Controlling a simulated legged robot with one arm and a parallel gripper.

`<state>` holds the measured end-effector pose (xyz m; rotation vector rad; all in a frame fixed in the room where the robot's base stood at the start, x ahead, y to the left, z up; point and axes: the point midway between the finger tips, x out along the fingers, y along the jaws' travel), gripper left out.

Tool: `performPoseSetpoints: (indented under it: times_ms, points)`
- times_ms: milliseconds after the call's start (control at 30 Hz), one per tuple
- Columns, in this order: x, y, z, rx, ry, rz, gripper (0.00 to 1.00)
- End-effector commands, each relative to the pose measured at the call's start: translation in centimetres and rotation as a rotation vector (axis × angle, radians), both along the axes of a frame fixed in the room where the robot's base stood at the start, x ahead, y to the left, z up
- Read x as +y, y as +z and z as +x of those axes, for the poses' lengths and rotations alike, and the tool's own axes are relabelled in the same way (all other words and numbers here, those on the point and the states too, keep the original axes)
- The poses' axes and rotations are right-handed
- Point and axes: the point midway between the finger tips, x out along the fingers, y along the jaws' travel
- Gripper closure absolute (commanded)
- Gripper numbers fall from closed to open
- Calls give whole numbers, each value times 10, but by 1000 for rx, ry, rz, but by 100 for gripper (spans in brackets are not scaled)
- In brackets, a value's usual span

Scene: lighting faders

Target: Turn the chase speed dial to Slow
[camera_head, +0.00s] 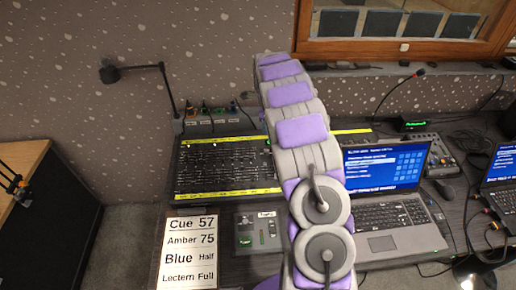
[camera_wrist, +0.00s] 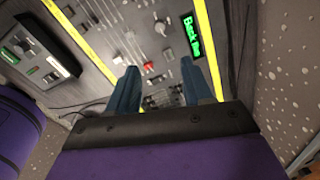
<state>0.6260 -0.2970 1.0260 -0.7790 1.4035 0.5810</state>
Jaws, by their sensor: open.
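The dark lighting console (camera_head: 186,178), edged with yellow strips, lies on the desk in the head view. In the wrist view its grey panel (camera_wrist: 100,60) shows a round pale knob (camera_wrist: 161,27), a small red control (camera_wrist: 148,66) and a green-lettered display (camera_wrist: 192,35). I cannot read which control is the chase speed dial or any Slow mark. My gripper (camera_wrist: 160,64) is open over the panel, with two blue-grey fingers apart and nothing held. The pale knob shows beyond the fingertips. My purple and grey arm hides my gripper and part of the console in the head view.
A paper sign (camera_head: 190,250) lies at the desk's front left, next to a small control box (camera_head: 256,232). A laptop (camera_head: 390,190) stands right of my arm. A gooseneck lamp (camera_head: 145,67) rises behind the console. A microphone (camera_head: 418,73) leans at the back right.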

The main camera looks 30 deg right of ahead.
Motion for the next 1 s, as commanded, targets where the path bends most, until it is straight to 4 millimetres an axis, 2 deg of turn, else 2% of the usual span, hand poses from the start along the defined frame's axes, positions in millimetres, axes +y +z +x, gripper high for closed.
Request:
performPoseSetpoints:
  times_ms: [267, 800, 1000]
  points:
    - [-7, -24, 5, -5, -26, 7, 50]
    - [-16, -129, 15, -5, -24, 7, 50]
    - [-19, -159, 19, -8, -25, 6, 50]
